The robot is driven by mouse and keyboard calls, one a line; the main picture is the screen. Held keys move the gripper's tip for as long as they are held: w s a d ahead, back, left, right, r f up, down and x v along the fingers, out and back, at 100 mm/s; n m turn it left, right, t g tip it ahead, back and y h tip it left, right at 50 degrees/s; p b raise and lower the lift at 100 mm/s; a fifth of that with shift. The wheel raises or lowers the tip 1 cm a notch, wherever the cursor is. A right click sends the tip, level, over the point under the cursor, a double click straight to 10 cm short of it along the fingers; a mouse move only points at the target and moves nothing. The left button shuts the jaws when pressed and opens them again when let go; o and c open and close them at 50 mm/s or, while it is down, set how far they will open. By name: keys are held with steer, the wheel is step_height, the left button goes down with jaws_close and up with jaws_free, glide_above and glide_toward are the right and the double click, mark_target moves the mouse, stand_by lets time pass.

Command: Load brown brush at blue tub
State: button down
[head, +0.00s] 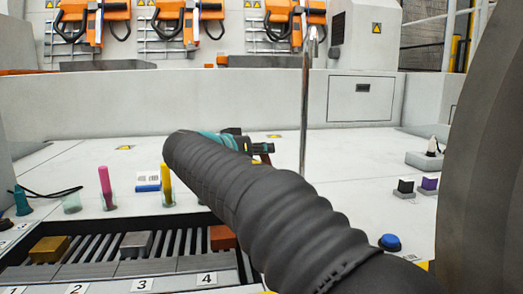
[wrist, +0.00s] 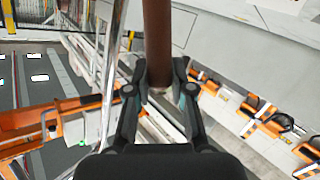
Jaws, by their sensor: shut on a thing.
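The brown brush (wrist: 158,38) shows in the wrist view as a brown cylinder running up from between the fingers. My gripper (wrist: 160,82) is shut on it near its lower visible end. In the head view my dark ribbed arm hides most of the gripper and the brush cannot be made out. A blue round piece (head: 390,242) sits on the white surface at the lower right of the head view; I cannot tell whether it is the blue tub. My gripper is apart from it.
A pink stick (head: 105,182) and a yellow stick (head: 167,180) stand upright in small clear tubs. A pale green tub (head: 71,203) is left of them. A slotted rack (head: 180,242) with numbered places holds coloured blocks. A thin metal post (head: 306,105) rises behind my arm.

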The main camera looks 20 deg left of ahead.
steer(key=shift+f+b, duration=0.6)
steer(key=shift+b, duration=0.1)
stand_by(2.0)
steer(key=shift+r+p, duration=2.25)
steer(key=shift+r, duration=1.4)
